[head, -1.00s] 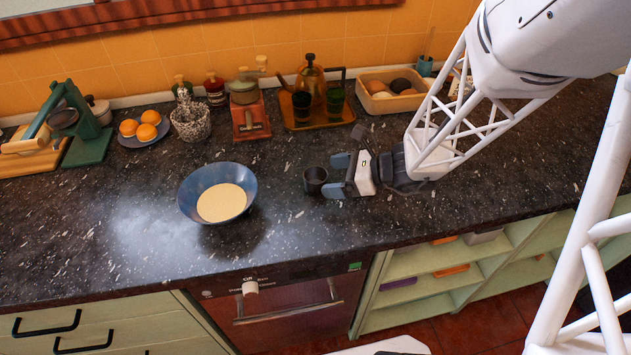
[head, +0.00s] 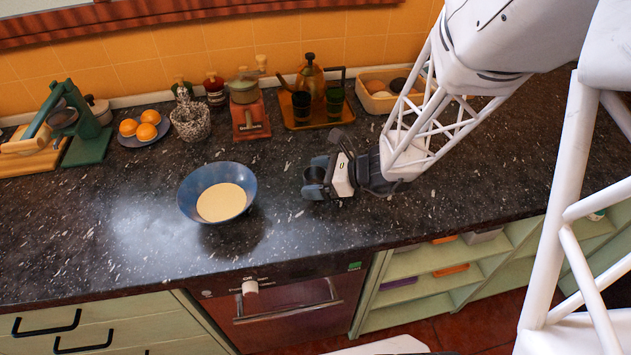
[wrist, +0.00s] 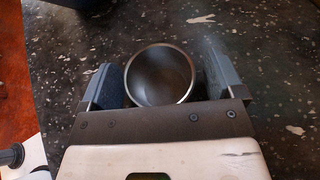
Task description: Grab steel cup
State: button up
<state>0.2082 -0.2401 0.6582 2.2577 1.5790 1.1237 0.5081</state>
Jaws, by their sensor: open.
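The steel cup (head: 315,174) is a small dark grey cup standing upright on the speckled black counter, right of the blue bowl. In the wrist view the cup (wrist: 160,76) shows its round rim and empty inside. My gripper (head: 316,178) is around the cup, with one blue-grey finger on each side. In the wrist view my gripper (wrist: 163,82) is open. A gap shows at the right finger, and the left finger is very near the cup's rim; I cannot tell whether it touches. The cup's lower part is hidden.
A blue bowl (head: 185,200) with yellowish contents stands left of the cup. Counter (head: 440,205) to the right is clear.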

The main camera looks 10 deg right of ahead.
aim_at(316, 167)
dwell(0.6)
jog(key=c, duration=1)
jog(key=shift+r, duration=0.2)
jog(key=shift+r, duration=0.6)
notch_tip(316, 167, up, 2)
jog(key=s, duration=0.5)
jog(key=s+d+r, duration=0.1)
jog(key=s, duration=0.4)
jog(key=s+d, duration=0.1)
jog(key=s, duration=0.4)
jog(key=shift+s+r, duration=0.2)
jog(key=shift+s, duration=0.2)
